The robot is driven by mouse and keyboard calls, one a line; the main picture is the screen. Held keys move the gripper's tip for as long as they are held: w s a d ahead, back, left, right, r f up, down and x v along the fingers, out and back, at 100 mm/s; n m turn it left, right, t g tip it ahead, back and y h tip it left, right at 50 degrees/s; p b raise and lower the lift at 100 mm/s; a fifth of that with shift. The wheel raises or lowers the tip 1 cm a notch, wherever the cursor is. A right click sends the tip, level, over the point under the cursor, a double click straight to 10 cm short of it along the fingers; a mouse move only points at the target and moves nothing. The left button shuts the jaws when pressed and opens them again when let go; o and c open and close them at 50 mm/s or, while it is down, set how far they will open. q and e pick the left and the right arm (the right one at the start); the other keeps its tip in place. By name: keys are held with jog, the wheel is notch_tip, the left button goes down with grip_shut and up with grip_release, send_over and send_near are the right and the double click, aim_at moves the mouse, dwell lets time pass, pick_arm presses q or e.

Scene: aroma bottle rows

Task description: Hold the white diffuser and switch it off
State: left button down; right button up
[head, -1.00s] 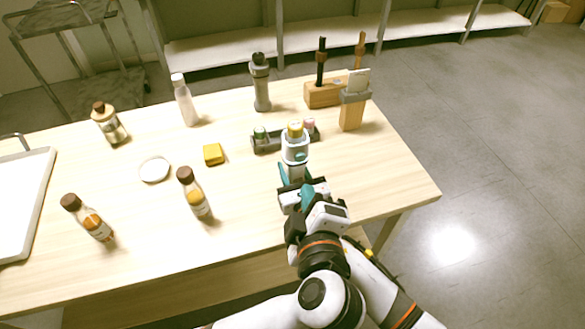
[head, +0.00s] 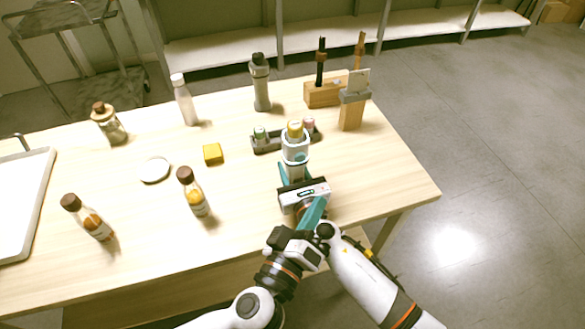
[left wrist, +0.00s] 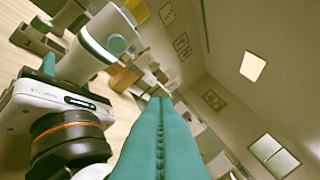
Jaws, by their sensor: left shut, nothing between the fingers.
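The white diffuser (head: 295,150), with a yellow top, is upright in front of the dark bottle holder in the head view. My left gripper (head: 317,203) is shut and empty, in front of the right gripper's body and apart from the diffuser. Its closed teal fingers fill the lower middle of the left wrist view (left wrist: 160,104).
The dark holder (head: 264,146) carries a green-topped and a pink-topped bottle behind the diffuser. Wooden blocks (head: 352,115) stand at the back right. Brown-capped bottles (head: 194,193), a yellow block (head: 213,154) and a white dish (head: 155,170) are to the left. The table's right front is clear.

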aim_at(298, 171)
pick_arm(q)
jog(key=w+a, duration=0.2)
jog(key=w, duration=0.6)
jog(key=shift+a, duration=0.35)
jog(key=shift+w, duration=0.25)
dwell(1.5)
jog(key=shift+w+a, duration=0.15)
jog(key=shift+w, duration=0.15)
jog(key=shift+s, duration=0.45)
jog(key=s+d, duration=0.2)
jog(key=s, duration=0.3)
jog(key=shift+s, duration=0.4)
jog(key=shift+d, duration=0.1)
dwell(0.3)
